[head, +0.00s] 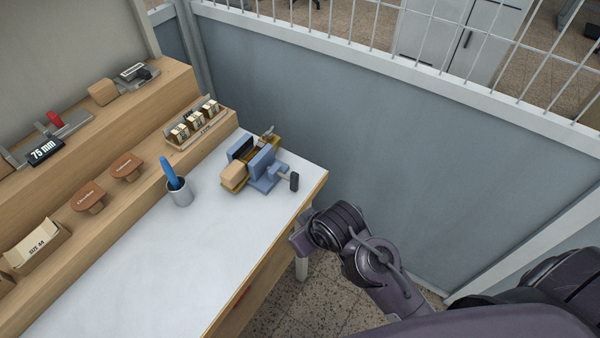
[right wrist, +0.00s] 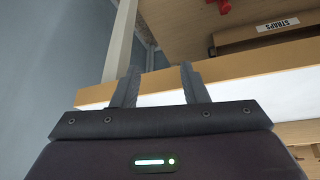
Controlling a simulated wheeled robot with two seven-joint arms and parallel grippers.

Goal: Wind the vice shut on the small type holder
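The vice (head: 265,168), with blue jaws, sits at the far right corner of the white worktop. Its screw handle with a dark grip (head: 294,181) sticks out on the right. A holder with a wooden handle block (head: 234,175) and a brass-coloured body lies between the jaws; whether both jaws touch it I cannot tell. My right gripper (head: 299,240) is beside the table's right edge, in front of the vice and apart from it. In the right wrist view its fingers (right wrist: 160,80) are spread with nothing between them. My left gripper is out of view.
A blue tool stands in a grey cup (head: 179,194) left of the vice. A tray of small type blocks (head: 200,130) is on the wooden step behind. The white worktop (head: 160,270) is clear in front. A grey partition (head: 400,140) stands at right. The right wrist view shows a "STRAPS" box (right wrist: 262,38).

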